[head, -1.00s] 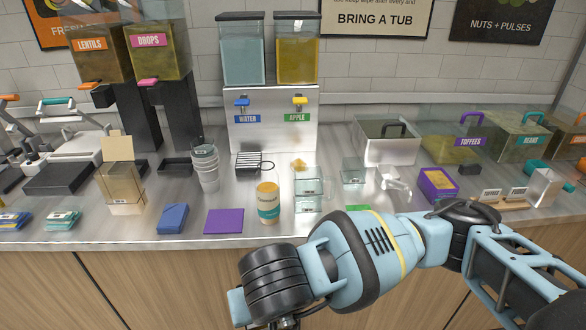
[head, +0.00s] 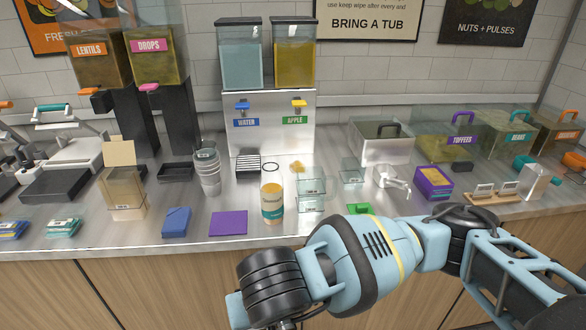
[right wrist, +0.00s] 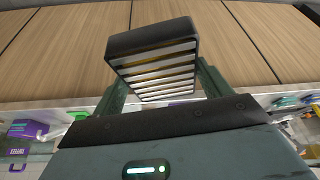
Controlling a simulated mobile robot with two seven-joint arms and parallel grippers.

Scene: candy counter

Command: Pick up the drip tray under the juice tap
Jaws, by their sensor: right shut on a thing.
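The juice tap is the yellow tap (head: 299,104) above the green APPLE label on the dispenser. The counter under it shows no slatted tray. A black tray with pale slats (right wrist: 155,68) is between the fingers of my right gripper (right wrist: 160,82) in the right wrist view, and the gripper is shut on it. It is held up in front of the wooden counter front. In the head view my right arm reaches in from the right; its gripper and the tray are hidden or below the frame. Another slatted tray (head: 248,167) lies under the blue water tap (head: 242,107). My left gripper is not in view.
On the counter stand stacked cups (head: 208,172), a cup with a teal band (head: 272,205), a clear container (head: 310,192), a purple mat (head: 228,223) and a blue block (head: 176,221). A thin dark ring (head: 271,166) and a yellow piece (head: 297,167) lie before the dispenser.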

